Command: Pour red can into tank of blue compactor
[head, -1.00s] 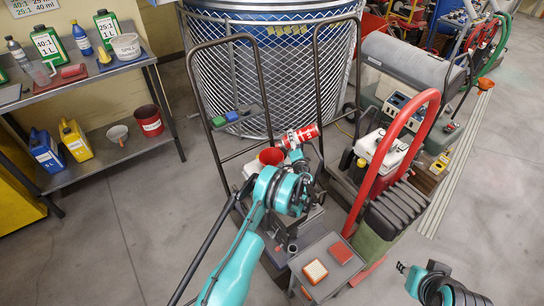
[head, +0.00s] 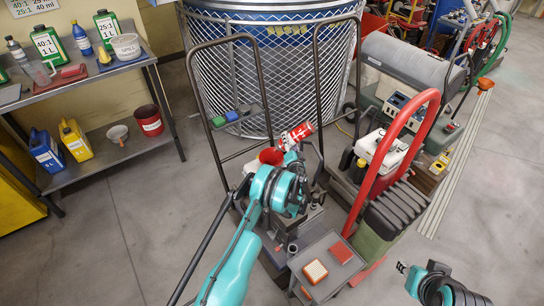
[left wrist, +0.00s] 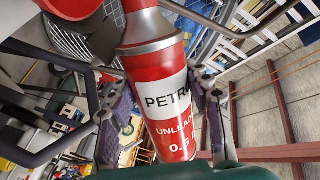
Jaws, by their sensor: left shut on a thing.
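The red can (head: 299,134) is in my left gripper (head: 293,150), to the right of a red funnel (head: 270,156). It lies tipped over, with its base end raised at the right and its neck end toward the funnel. In the left wrist view the can (left wrist: 165,85) shows a white petrol label, and my left gripper's (left wrist: 160,115) fingers close on both sides of it. The funnel's rim (left wrist: 72,6) is at the top left there. No liquid is visible. My arm hides much of the machine below, including its tank. My right gripper (head: 402,268) is low at the right, away from the can.
A dark handle frame (head: 224,165) rises around the machine. A red-handled machine (head: 408,140) stands close on the right. A small grey cart (head: 325,250) is in front. A shelf (head: 110,75) with bottles is at the left, with clear floor between.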

